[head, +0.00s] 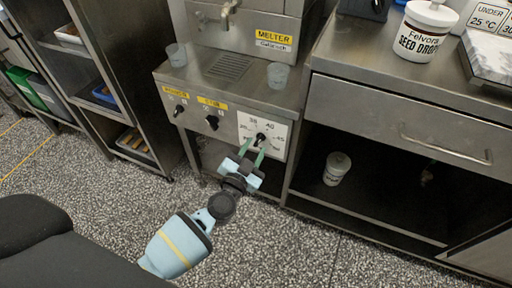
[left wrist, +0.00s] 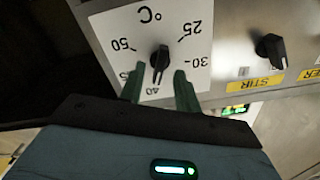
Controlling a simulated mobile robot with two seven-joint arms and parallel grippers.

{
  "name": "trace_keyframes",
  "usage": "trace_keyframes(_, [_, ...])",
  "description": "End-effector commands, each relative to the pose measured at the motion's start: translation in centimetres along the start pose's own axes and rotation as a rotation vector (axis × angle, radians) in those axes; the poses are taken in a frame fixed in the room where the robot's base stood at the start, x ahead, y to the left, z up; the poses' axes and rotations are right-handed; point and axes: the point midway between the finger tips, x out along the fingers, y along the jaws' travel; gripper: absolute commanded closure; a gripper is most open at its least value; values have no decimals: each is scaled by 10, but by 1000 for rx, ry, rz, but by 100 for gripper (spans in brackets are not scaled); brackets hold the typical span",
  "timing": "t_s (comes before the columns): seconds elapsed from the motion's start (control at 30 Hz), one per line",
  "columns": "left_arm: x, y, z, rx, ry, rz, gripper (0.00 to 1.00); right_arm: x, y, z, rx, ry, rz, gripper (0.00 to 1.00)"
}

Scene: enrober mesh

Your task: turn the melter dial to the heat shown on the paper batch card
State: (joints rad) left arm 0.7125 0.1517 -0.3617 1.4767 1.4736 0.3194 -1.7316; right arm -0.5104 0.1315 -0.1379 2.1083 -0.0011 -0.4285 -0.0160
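The melter dial (head: 260,138) is a black knob on a white scale plate on the front of the steel melter (head: 240,55). It also shows in the left wrist view (left wrist: 160,60), where the scale appears turned over, with 25, 30, 40 and 50 legible. The knob's narrow end points down in that view, close to the 40. My left gripper (head: 252,147) is open, with its green fingers (left wrist: 158,88) on either side of the knob's lower end; contact cannot be told. I see no paper batch card. My right gripper is out of view.
A STIR knob (head: 212,122) and another knob (head: 179,110) sit left of the dial. Clear cups (head: 277,75) stand on the melter ledge. A seed drops jar (head: 424,32) stands on the right counter; a white tub (head: 336,168) is on the shelf below.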

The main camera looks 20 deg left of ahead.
Motion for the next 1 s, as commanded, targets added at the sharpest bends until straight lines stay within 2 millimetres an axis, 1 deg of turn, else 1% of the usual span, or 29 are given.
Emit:
trace_keyframes(0.03, [6, 1, 1, 0, 0, 0, 67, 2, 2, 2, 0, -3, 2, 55])
trace_keyframes(0.1, [11, 1, 1, -1, 0, 1, 67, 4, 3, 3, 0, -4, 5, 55])
trace_keyframes(0.2, [15, 1, 0, 0, 0, 1, 67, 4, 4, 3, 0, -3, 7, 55])
trace_keyframes(0.47, [17, 0, 0, 0, 0, 0, 67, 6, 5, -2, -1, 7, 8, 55])
trace_keyframes(0.57, [16, 0, 0, 0, 0, 0, 78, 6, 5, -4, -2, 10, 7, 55])
trace_keyframes(0.73, [16, 0, 0, 0, 0, 0, 100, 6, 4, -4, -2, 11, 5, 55])
trace_keyframes(1.0, [16, 0, 0, -9, 0, 0, 100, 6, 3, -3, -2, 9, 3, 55])
